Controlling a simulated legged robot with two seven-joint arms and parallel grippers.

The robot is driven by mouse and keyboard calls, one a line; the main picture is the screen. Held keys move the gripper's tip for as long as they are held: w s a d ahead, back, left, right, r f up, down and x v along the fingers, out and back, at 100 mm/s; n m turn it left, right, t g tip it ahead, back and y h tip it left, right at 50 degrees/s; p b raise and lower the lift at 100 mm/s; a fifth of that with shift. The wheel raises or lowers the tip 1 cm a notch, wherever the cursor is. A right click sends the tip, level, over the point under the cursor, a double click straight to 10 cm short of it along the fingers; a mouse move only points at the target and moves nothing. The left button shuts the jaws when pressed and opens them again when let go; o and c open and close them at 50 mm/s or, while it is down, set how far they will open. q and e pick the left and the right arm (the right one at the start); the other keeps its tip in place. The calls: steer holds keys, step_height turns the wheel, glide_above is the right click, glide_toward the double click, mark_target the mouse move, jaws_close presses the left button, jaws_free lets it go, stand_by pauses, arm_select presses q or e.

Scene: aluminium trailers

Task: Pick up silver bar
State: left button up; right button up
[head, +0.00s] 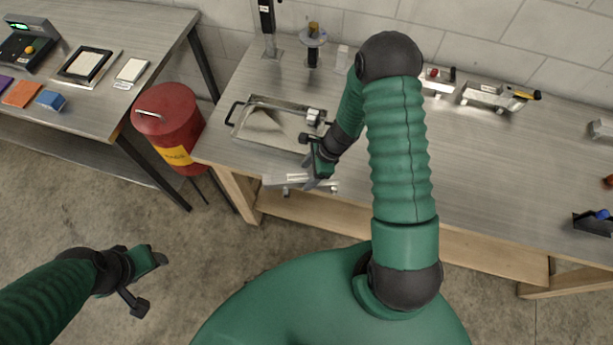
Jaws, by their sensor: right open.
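A silver bar-like metal piece (283,181) lies at the front left edge of the right-hand workbench. My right gripper (308,161) is open, with its lower finger at the right part of this piece. The finger hides some of it, and I cannot tell whether they touch. My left gripper (152,282) is low at the left, over the floor, away from both benches. Its fingers look spread apart, with nothing between them.
A metal tray (243,137) with a dark handle lies just behind my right gripper, with a small silver block (313,116) at its right side. A red drum (176,112) stands between the benches. Metal fixtures (487,97) line the back. The bench's middle right is clear.

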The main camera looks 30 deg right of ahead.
mark_target(302, 178)
steer(key=a+f, duration=0.1)
steer(key=a+f+p, duration=0.1)
steer(key=f, duration=0.1)
steer(key=shift+w+a, duration=0.3)
steer(key=shift+a, duration=0.1)
steer(key=shift+a+f, duration=0.15)
steer(key=shift+f, duration=0.3)
steer(key=shift+w+d+f, duration=0.2)
steer(key=shift+d, duration=0.65)
steer(key=shift+c, duration=2.3)
steer(key=shift+a, duration=0.25)
steer(key=c, duration=0.5)
arm_select(q)
steer(key=shift+s+a+r, duration=0.15)
steer(key=shift+a+r, duration=0.2)
steer(key=shift+a, duration=0.2)
steer(key=shift+s+a+r, duration=0.1)
steer(key=shift+a+r, duration=0.2)
steer(key=shift+a, duration=0.2)
arm_select(e)
steer(key=shift+a+r, duration=0.15)
steer(key=shift+a, duration=0.15)
jaws_close()
